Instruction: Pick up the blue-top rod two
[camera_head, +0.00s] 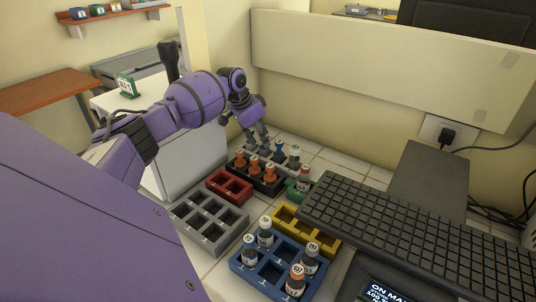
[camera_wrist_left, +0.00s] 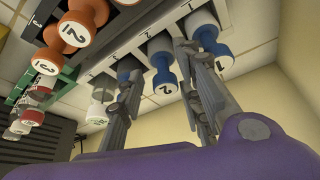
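The blue-top rod two (camera_wrist_left: 162,70) stands in the white rack (camera_wrist_left: 105,55) and shows its "2" label in the left wrist view. My left gripper (camera_wrist_left: 162,88) is open, with one finger on each side of this rod; I cannot tell whether either finger touches it. Another blue-top rod (camera_wrist_left: 207,40) stands beyond the right finger, and a third is partly hidden behind the left finger. In the head view my left gripper (camera_head: 257,146) is over the back rack and hides part of it. One blue-top rod (camera_head: 279,150) shows just right of it. My right gripper is not in view.
A black rack holds orange-top rods (camera_head: 254,163) just in front. Red (camera_head: 217,181), grey (camera_head: 184,213), yellow (camera_head: 327,247) and blue (camera_head: 238,266) racks stand nearer. A white-top rod (camera_head: 293,155) is close by. The keyboard (camera_head: 420,235) fills the right side.

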